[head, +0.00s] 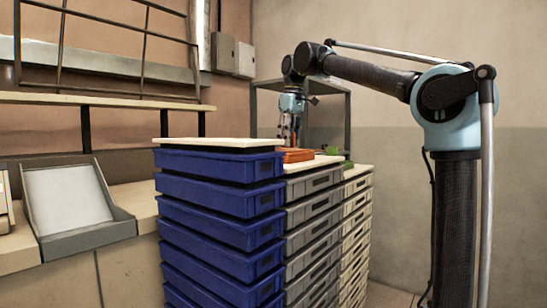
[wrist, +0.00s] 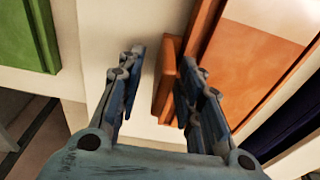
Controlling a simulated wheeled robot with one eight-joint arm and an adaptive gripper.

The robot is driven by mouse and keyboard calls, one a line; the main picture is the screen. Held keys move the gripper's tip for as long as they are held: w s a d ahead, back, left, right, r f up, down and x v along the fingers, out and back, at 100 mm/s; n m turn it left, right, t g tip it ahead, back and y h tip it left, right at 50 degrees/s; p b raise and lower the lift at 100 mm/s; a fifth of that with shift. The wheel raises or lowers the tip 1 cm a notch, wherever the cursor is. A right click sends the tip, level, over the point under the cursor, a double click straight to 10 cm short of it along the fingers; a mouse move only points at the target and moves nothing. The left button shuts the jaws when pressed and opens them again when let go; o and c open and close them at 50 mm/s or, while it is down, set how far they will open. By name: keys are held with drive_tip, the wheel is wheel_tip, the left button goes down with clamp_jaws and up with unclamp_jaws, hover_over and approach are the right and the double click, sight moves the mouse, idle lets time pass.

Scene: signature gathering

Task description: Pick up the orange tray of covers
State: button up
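The orange tray (head: 296,155) sits on top of the grey crate stack in the head view. In the wrist view the tray (wrist: 245,60) fills the upper right, with a pale area inside it. An orange handle-like bar (wrist: 166,85) stands out from its left side. My gripper (wrist: 165,58) is open and points down. The bar lies between its fingers, close to the right finger and well apart from the left one. I cannot tell whether the right finger touches it or how deep it reaches. In the head view my gripper (head: 290,132) is just above the tray.
Blue crates (head: 220,205), grey crates (head: 313,205) and cream crates (head: 357,220) stand in side-by-side stacks with pale tops. A green object (wrist: 27,35) lies left in the wrist view. A grey sloped holder (head: 75,205) stands on the left counter.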

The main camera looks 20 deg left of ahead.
drive_tip(key=shift+f, duration=0.2)
clamp_jaws()
